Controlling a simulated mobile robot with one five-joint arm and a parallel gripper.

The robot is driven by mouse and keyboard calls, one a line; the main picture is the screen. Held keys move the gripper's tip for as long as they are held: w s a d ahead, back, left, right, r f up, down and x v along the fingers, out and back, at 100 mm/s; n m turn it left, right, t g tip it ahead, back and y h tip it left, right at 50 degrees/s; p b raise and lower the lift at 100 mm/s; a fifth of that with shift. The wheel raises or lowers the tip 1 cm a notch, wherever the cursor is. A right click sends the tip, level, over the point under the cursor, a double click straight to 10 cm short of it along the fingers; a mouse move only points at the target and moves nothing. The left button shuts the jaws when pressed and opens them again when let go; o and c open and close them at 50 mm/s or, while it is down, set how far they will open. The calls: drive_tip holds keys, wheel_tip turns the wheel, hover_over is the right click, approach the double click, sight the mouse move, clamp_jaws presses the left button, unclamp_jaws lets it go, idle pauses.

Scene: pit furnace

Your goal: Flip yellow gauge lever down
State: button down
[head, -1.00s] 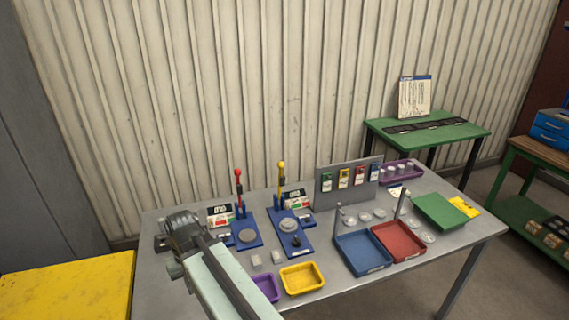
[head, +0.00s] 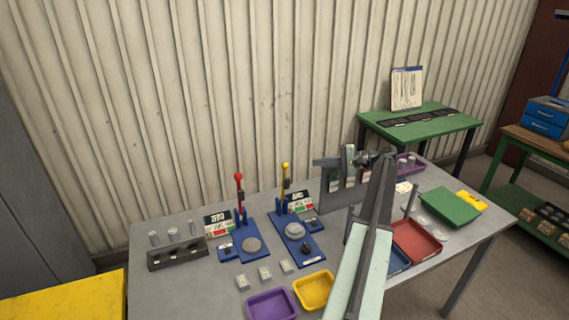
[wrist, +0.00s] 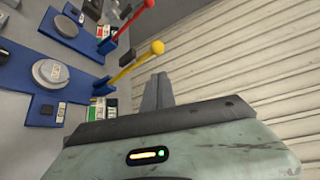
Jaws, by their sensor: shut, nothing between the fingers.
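The yellow gauge lever (head: 285,179) stands upright with its ball knob at the top, at the back of a blue base (head: 311,252) with a round grey disc. In the wrist view the yellow lever (wrist: 129,68) lies just beyond my fingertips, its knob near them. My gripper (head: 318,162) reaches left from above the grey card panel, to the right of the yellow knob and at about its height. In the wrist view my gripper (wrist: 158,76) is shut and empty. A gap shows between fingers and lever; its depth is unclear.
A red-knobbed lever (head: 239,189) stands upright on the blue base to the left. Purple (head: 271,306) and yellow (head: 313,290) trays lie in front. My arm partly hides the card panel and blue tray. The corrugated wall is behind the table.

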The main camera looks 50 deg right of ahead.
drive_tip(key=b+x, duration=0.2)
drive_tip(key=x, duration=0.9)
drive_tip(key=shift+w+f, duration=0.1)
drive_tip(key=shift+f, duration=0.05)
